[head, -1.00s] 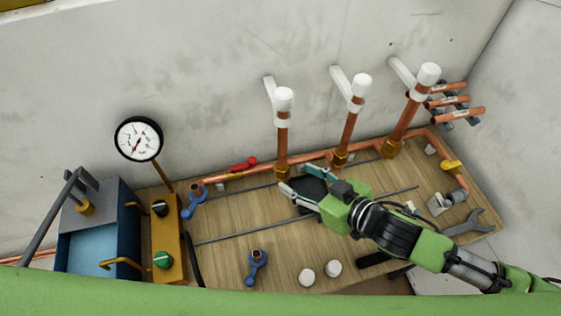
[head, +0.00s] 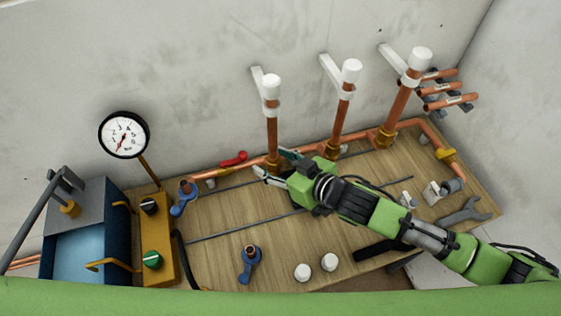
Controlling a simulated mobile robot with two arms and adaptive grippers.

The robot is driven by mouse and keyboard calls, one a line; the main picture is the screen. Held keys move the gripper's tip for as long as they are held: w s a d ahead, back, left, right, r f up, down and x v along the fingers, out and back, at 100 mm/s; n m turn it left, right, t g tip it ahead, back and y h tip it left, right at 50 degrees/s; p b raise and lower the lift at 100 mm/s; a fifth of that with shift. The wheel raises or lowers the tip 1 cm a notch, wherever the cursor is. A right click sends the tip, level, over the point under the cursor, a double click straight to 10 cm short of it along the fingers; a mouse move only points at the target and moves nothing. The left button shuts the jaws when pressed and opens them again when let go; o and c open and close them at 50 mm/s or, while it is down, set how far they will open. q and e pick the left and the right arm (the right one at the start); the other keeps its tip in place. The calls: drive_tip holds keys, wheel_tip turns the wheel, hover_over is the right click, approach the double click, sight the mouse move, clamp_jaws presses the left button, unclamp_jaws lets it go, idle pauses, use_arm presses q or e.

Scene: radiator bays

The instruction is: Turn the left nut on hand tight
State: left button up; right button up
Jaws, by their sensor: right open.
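The left nut (head: 272,165) is a brass fitting at the foot of the left vertical copper pipe (head: 271,128). It is partly hidden by my right gripper. My right gripper (head: 269,162) comes in from the right, open, with one fingertip to the left of the nut and the other on its right side. Whether the fingers touch the nut, I cannot tell. Two similar brass nuts sit at the feet of the middle pipe (head: 340,121) and the right pipe (head: 400,104). My left gripper is not in view.
A pressure gauge (head: 123,135) and a blue tank (head: 85,247) stand at left. Blue valves (head: 184,197), white caps (head: 303,272) and a wrench (head: 466,212) lie on the wooden board (head: 215,250). A red-handled part (head: 234,158) is near the back pipe.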

drive_tip(key=c, duration=1)
drive_tip(key=shift+s+a+m+t+h, duration=0.2)
drive_tip(key=shift+m+t+h, duration=0.4)
drive_tip(key=shift+m, duration=0.2)
drive_tip(key=shift+w+d+m+t+h, duration=0.1)
drive_tip(key=shift+m+t+h, duration=0.2)
drive_tip(key=shift+m+h, duration=0.3)
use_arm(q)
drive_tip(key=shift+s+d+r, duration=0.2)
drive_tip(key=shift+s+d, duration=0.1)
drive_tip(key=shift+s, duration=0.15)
use_arm(e)
drive_tip(key=shift+d, duration=0.1)
drive_tip(key=shift+w, duration=0.1)
